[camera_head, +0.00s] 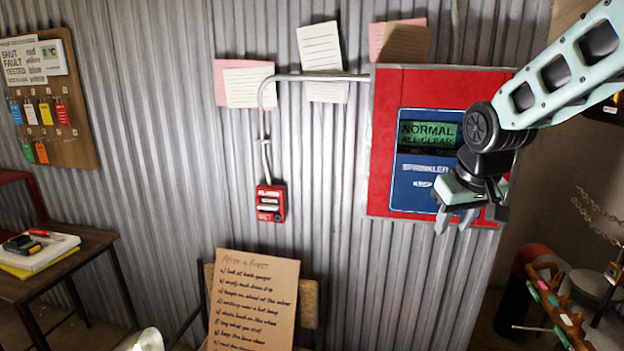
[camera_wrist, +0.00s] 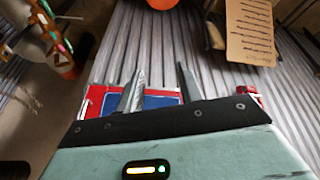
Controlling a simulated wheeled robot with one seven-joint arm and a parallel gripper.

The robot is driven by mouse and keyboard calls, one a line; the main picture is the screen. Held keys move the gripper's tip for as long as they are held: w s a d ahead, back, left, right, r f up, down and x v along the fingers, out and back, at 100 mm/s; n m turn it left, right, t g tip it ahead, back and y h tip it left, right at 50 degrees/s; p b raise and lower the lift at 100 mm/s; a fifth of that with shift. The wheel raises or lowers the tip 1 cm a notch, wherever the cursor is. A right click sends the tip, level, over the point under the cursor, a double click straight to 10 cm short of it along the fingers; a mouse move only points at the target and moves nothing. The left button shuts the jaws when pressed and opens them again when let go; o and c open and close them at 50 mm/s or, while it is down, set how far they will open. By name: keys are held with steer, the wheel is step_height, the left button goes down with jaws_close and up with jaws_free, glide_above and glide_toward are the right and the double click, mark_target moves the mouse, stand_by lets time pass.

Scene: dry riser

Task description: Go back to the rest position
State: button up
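My gripper (camera_head: 470,220) hangs in front of the lower right part of the red panel (camera_head: 381,150) in the head view, fingers pointing down. Its two fingers stand apart with nothing between them; the wrist view also shows my gripper (camera_wrist: 158,78) open and empty. The panel has a blue face with a green display (camera_head: 428,134) reading "NORMAL ALL CLEAR". My arm comes in from the upper right and hides the panel's right side. I cannot tell whether the fingers touch the panel.
A small red alarm box (camera_head: 270,203) is on the corrugated wall left of the panel. A handwritten cardboard list (camera_head: 253,300) stands below. A key board (camera_head: 70,150) and a wooden table (camera_head: 75,262) are at left. A rack with tools (camera_head: 560,305) is at lower right.

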steer(key=s+a+f+n+g+y, duration=0.1)
steer(key=s+a+f+n, duration=0.1)
steer(key=s+a, duration=0.5)
steer(key=s+a+f+n+g+y, duration=0.15)
steer(key=s+a, duration=0.25)
steer(key=s, duration=0.5)
steer(key=s+a+f+n+g+h, duration=0.1)
steer(key=s+a+f+n+g, duration=0.1)
steer(key=s, duration=1.2)
steer(key=shift+f, duration=0.55)
steer(key=shift+h, duration=0.25)
stand_by(4.2)
